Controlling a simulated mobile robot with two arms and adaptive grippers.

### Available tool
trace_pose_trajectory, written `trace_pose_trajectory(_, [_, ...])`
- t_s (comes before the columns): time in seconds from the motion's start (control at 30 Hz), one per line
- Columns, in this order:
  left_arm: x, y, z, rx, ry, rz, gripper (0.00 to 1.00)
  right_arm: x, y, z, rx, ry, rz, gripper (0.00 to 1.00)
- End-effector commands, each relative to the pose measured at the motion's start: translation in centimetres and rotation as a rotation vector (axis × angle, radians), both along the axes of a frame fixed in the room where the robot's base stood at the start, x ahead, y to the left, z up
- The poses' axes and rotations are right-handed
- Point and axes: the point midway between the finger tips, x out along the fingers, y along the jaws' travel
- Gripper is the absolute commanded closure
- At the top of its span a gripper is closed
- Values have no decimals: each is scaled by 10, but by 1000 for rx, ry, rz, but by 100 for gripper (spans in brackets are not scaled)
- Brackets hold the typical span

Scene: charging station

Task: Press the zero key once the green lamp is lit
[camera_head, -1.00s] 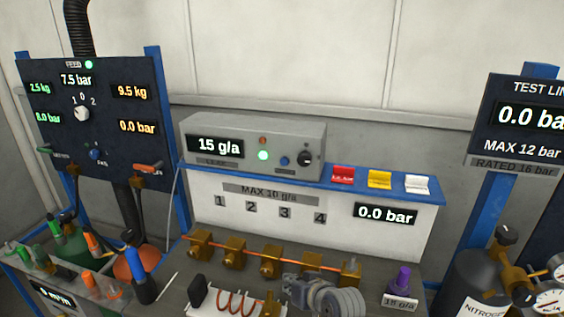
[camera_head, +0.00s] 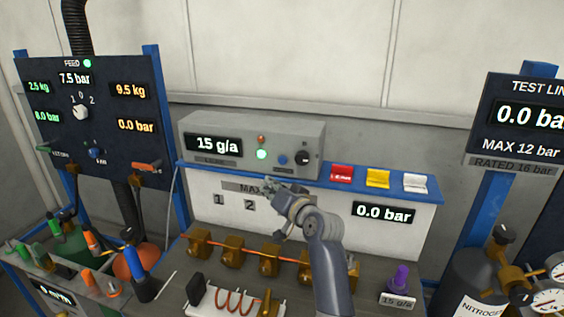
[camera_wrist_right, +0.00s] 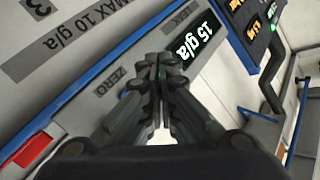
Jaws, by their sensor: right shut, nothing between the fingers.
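The grey box (camera_head: 240,130) on the blue shelf reads 15 g/a, and its green lamp (camera_head: 261,154) is lit, below a small red lamp (camera_head: 261,139). A blue round key (camera_head: 283,159) sits right of the green lamp. The ZERO label (camera_wrist_right: 122,80) shows in the right wrist view; no key face is visible there, where my fingers cover part of the panel. My right gripper (camera_head: 268,184) is shut and empty, below and in front of the box in the head view. Its closed fingertips (camera_wrist_right: 160,62) also show in the wrist view. My left gripper is not in view.
A black knob (camera_head: 303,158) is right of the blue key. Red (camera_head: 341,173), yellow (camera_head: 377,178) and white (camera_head: 415,183) switches stand on the blue shelf. Brass valves (camera_head: 232,249) line the bench below. A pressure panel (camera_head: 110,105) stands left.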

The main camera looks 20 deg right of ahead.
Motion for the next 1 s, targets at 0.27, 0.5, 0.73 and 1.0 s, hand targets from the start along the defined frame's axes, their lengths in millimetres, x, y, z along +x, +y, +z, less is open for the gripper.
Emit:
trace_pose_trajectory(0.27, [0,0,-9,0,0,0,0,9,-7,-3,-3,-1,-1,100])
trace_pose_trajectory(0.5, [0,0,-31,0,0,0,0,37,-25,-5,-2,-1,-1,100])
trace_pose_trajectory(0.73, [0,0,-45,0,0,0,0,61,-41,-3,-2,1,0,100])
trace_pose_trajectory(1.0, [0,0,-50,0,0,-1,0,72,-49,-1,-1,1,0,100])
